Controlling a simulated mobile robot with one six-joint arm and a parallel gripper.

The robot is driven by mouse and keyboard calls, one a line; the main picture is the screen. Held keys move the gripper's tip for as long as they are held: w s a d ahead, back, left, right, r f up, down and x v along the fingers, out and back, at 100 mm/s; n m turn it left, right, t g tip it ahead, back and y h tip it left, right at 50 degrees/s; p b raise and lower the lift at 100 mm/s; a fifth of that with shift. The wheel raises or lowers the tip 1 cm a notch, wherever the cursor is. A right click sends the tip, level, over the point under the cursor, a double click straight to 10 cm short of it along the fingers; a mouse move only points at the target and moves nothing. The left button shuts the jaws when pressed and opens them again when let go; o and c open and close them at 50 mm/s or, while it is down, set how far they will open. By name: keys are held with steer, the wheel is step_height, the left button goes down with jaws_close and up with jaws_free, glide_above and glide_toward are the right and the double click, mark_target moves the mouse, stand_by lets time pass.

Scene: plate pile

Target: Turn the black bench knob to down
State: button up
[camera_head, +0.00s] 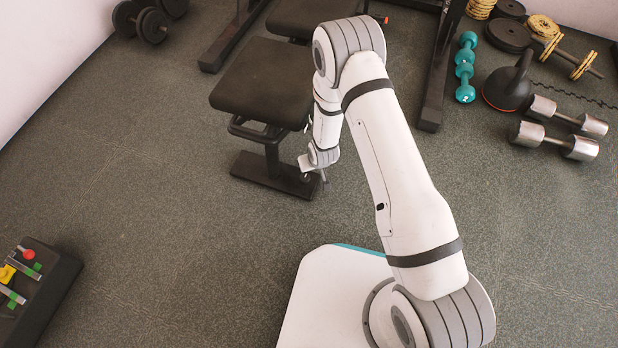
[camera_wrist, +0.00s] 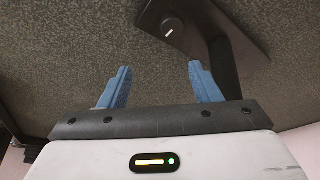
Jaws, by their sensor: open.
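The black bench knob (camera_wrist: 172,27) is at the top of the wrist view. It is round, with a short white mark slanting toward its lower left, and sits on a flat dark plate (camera_wrist: 225,45) of the bench. In the wrist view my gripper (camera_wrist: 159,70) has its two blue fingers spread apart with nothing between them. The knob lies beyond the fingertips, apart from them. In the head view my gripper (camera_head: 325,178) is low beside the foot of the black padded bench (camera_head: 262,88). I cannot make out the knob there.
Dumbbells (camera_head: 560,125), a kettlebell (camera_head: 508,88) and teal weights (camera_head: 465,68) lie at the upper right. A dark frame leg (camera_head: 437,90) stands right of the bench.

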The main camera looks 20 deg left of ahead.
glide_toward(305, 178)
steer(key=f, duration=0.1)
steer(key=b+x, duration=0.3)
steer(key=x, duration=0.3)
steer(key=shift+w+a+f, duration=0.15)
steer(key=shift+w+f, duration=0.1)
steer(key=shift+w+a+f+b, duration=0.15)
steer(key=shift+w+f+b, duration=0.1)
steer(key=shift+f+b, duration=0.25)
steer(key=shift+c, duration=0.4)
